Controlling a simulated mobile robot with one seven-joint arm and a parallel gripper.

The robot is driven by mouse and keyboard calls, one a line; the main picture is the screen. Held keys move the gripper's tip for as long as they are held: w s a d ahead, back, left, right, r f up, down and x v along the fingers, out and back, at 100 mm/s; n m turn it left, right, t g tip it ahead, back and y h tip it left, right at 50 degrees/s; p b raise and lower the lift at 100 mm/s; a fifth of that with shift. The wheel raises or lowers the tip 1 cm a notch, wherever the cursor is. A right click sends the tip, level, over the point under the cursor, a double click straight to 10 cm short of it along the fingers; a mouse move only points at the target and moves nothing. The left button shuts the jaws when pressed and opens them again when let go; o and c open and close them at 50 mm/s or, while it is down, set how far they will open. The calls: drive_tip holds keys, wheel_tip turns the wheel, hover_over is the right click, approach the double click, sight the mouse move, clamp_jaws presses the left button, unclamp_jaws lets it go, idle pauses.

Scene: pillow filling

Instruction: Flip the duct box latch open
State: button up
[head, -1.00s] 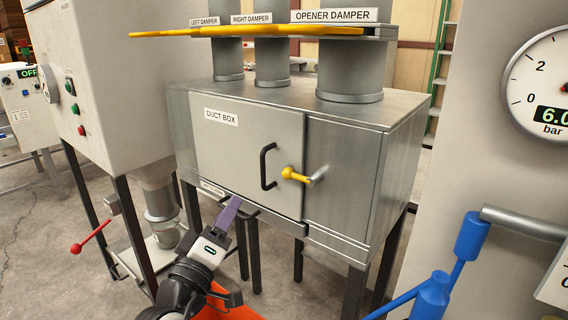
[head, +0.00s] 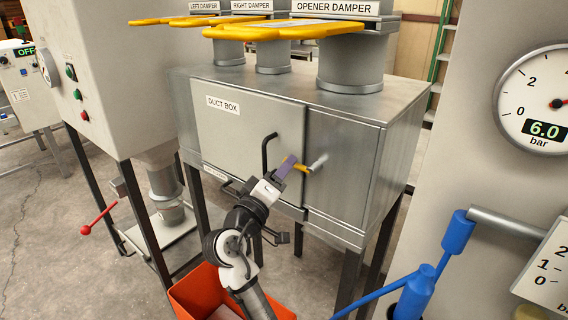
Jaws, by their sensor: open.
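The duct box (head: 345,165) is a grey metal cabinet on dark legs, with a closed door (head: 235,130) labelled DUCT BOX. A black bar handle (head: 265,150) is on the door. The yellow latch (head: 302,168) sits right of the handle, near the door's right edge, on a silver pivot (head: 318,161). My gripper (head: 286,166) is open, with its purple finger at the latch's left end, partly hiding it. I cannot tell whether it touches the latch.
Yellow damper handles (head: 285,31) stick out above the box. An orange bin (head: 195,298) stands on the floor below my arm. A blue lever (head: 410,290) and a pressure gauge (head: 545,105) are at the right. A cabinet with buttons (head: 95,75) stands at the left.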

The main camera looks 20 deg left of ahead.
drive_tip(key=shift+w+d+r, duration=0.1)
drive_tip(key=shift+w+d, duration=0.05)
drive_tip(key=shift+w, duration=0.35)
clamp_jaws()
